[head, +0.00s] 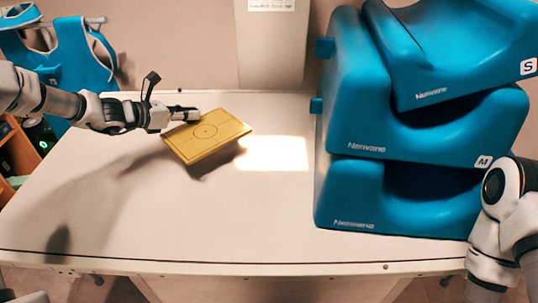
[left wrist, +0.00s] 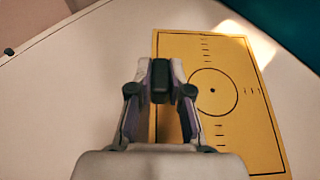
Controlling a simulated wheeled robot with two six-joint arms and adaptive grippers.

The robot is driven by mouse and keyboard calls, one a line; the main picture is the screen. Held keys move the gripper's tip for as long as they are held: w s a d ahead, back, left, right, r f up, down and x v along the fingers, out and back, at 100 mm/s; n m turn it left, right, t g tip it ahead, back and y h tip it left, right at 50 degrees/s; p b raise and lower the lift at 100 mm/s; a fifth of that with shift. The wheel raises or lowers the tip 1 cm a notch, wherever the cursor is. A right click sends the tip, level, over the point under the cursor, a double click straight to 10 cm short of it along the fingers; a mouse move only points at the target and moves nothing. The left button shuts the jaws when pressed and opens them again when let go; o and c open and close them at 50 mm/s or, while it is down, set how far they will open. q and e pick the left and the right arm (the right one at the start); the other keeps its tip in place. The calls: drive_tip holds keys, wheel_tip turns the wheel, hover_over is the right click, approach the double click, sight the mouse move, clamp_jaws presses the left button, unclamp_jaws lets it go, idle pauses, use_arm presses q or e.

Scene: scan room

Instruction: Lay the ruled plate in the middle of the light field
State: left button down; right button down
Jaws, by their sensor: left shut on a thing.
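The ruled plate (head: 207,138) is a yellow rectangle with dark lines, a circle and a centre dot. My left gripper (head: 188,113) is shut on its far left edge and holds it above the table, with a shadow below. The light field (head: 278,154) is a bright white rectangle on the table, just right of the plate. In the left wrist view the gripper (left wrist: 160,78) overlaps the left part of the plate (left wrist: 235,125), and a bright patch of the light field (left wrist: 236,30) shows beyond its upper right. My right gripper is out of view.
The white table (head: 210,225) is clear in front. Stacked blue cushions (head: 400,190) stand right of the light field. A grey upright panel (head: 270,50) is behind the table. A blue vest (head: 65,50) hangs at the back left.

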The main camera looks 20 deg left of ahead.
use_arm(q)
drive_tip(key=shift+y, duration=0.3)
drive_tip(key=w+d, duration=0.2)
drive_tip(key=d, duration=0.3)
drive_tip(key=w+d+f, duration=0.1)
drive_tip(key=w+d, duration=0.1)
drive_tip(key=d, duration=0.3)
drive_tip(key=w+d+f, duration=0.1)
drive_tip(key=w+d, duration=0.1)
drive_tip(key=d, duration=0.4)
drive_tip(key=shift+d+f+p, duration=0.1)
drive_tip(key=shift+f+p, duration=0.15)
drive_tip(key=shift+p, duration=0.05)
drive_tip(key=shift+f, duration=0.4)
wheel_tip(320, 180, down, 3)
drive_tip(key=shift+s+r+p, duration=0.1)
drive_tip(key=shift+r+p, duration=0.05)
drive_tip(key=shift+p, duration=0.2)
drive_tip(key=shift+d+f+p, duration=0.1)
drive_tip(key=shift+f+p, duration=0.2)
drive_tip(key=shift+p, duration=0.05)
drive_tip(key=shift+w+f, duration=0.2)
drive_tip(key=shift+f, duration=0.05)
drive_tip(key=shift+s+f+b, duration=0.1)
drive_tip(key=shift+b, duration=0.3)
drive_tip(key=c, duration=1.1)
unclamp_jaws()
